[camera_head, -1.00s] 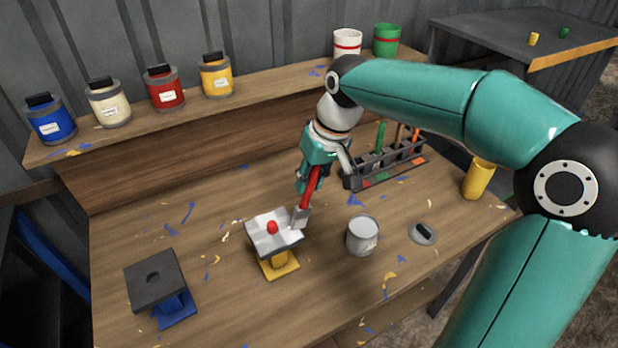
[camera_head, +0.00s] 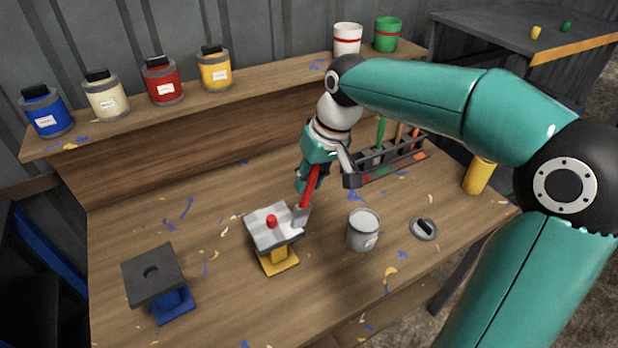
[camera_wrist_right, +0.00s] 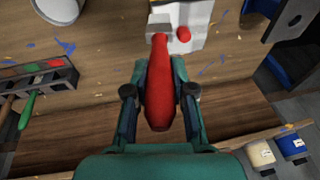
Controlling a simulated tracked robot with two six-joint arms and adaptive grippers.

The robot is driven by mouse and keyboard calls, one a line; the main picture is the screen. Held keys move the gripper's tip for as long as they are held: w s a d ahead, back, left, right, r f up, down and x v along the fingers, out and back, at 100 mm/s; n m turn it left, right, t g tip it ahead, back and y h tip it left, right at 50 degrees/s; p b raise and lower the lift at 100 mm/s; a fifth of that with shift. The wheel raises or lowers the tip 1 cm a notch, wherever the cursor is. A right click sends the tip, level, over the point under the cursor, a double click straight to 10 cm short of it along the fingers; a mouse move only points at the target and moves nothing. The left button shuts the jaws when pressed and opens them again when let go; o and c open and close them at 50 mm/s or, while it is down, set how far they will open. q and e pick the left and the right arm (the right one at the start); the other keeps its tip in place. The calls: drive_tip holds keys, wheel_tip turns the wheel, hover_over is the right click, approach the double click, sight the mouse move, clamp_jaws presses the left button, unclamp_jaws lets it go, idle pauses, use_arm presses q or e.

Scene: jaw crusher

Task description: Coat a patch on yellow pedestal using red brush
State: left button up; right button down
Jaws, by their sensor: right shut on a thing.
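The yellow pedestal (camera_head: 279,262) stands near the middle of the table, with a grey-and-white patterned plate (camera_head: 263,231) on top. My right gripper (camera_head: 307,181) is shut on the red brush (camera_wrist_right: 161,85), whose handle points down toward the plate. The brush's grey head (camera_head: 301,217) is at the plate's right edge; I cannot tell whether it touches. My left gripper is not in view.
An open grey can (camera_head: 363,231) and its round lid (camera_head: 423,229) stand to the right. A blue pedestal (camera_head: 172,304) with a dark plate is at front left. A brush rack (camera_head: 392,160) is behind my gripper. Paint cans, including a red one (camera_head: 163,81), line the back shelf.

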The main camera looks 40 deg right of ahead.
drive_tip(key=shift+f+b, duration=0.3)
drive_tip(key=shift+f, duration=0.15)
drive_tip(key=shift+a+r, duration=0.1)
drive_tip(key=shift+a, duration=0.05)
drive_tip(key=shift+w+a, duration=0.2)
drive_tip(key=shift+a, duration=0.55)
drive_tip(key=shift+w+a, duration=0.2)
drive_tip(key=shift+a, duration=0.5)
drive_tip(key=shift+w+a, duration=0.7)
drive_tip(key=shift+a, duration=2.4)
drive_tip(key=shift+s+d+p, duration=0.1)
drive_tip(key=shift+s+d, duration=0.25)
drive_tip(key=shift+d, duration=1.2)
drive_tip(key=shift+s+d+p, duration=0.1)
drive_tip(key=shift+s+d, duration=0.3)
drive_tip(key=shift+d, duration=1.2)
drive_tip(key=shift+s+d+p, duration=0.1)
drive_tip(key=shift+s+d, duration=0.25)
drive_tip(key=shift+d, duration=1.2)
drive_tip(key=shift+r, duration=0.15)
wheel_tip(320, 180, up, 5)
drive_tip(key=p, duration=0.4)
